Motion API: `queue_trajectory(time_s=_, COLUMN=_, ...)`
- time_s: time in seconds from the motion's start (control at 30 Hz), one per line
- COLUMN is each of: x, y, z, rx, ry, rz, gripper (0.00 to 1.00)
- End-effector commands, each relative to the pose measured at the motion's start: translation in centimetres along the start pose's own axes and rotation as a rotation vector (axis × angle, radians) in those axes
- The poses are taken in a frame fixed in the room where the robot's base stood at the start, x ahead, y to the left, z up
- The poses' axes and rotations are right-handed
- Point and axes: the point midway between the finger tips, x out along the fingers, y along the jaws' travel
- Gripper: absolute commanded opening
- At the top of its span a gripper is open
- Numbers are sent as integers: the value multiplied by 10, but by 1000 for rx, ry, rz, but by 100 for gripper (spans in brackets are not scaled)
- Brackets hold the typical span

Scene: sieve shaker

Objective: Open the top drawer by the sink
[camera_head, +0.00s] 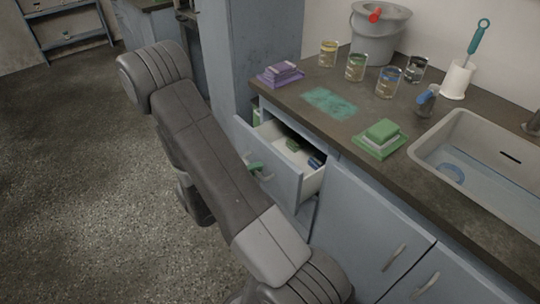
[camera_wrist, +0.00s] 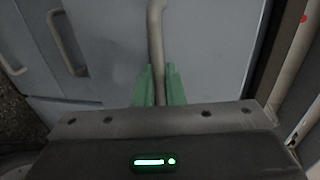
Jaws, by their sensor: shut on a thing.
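The top drawer (camera_head: 288,181) by the sink stands partly pulled out of the blue-grey cabinet. Its white inside shows a green item (camera_head: 293,145) and a blue item (camera_head: 317,160). My gripper (camera_head: 255,167) is at the drawer front, its green fingers partly hidden behind my arm. In the wrist view my gripper (camera_wrist: 160,86) has its two green fingers on either side of the drawer handle (camera_wrist: 155,35), shut on it. The sink (camera_head: 475,160) is set in the dark counter at the right.
The counter (camera_head: 345,135) above the drawer holds several beakers, a grey bucket (camera_head: 379,35), a purple stack (camera_head: 281,73) and a green sponge stack (camera_head: 381,135). Closed cabinet doors with handles (camera_head: 394,257) are to the right. The speckled floor (camera_head: 90,180) at left is clear.

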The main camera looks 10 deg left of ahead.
Motion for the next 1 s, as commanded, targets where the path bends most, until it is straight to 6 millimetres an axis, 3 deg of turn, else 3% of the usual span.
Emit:
queue_trajectory(time_s=0.1, x=-36, y=3, z=1, rx=-4, ry=-8, rz=1, gripper=0)
queue_trajectory(time_s=0.6, x=-167, y=31, z=1, rx=0, ry=-6, rz=2, gripper=0)
queue_trajectory(time_s=0.8, x=-206, y=40, z=0, rx=-1, ry=-3, rz=2, gripper=0)
queue_trajectory(time_s=1.0, x=-230, y=46, z=0, rx=0, ry=-1, rz=2, gripper=0)
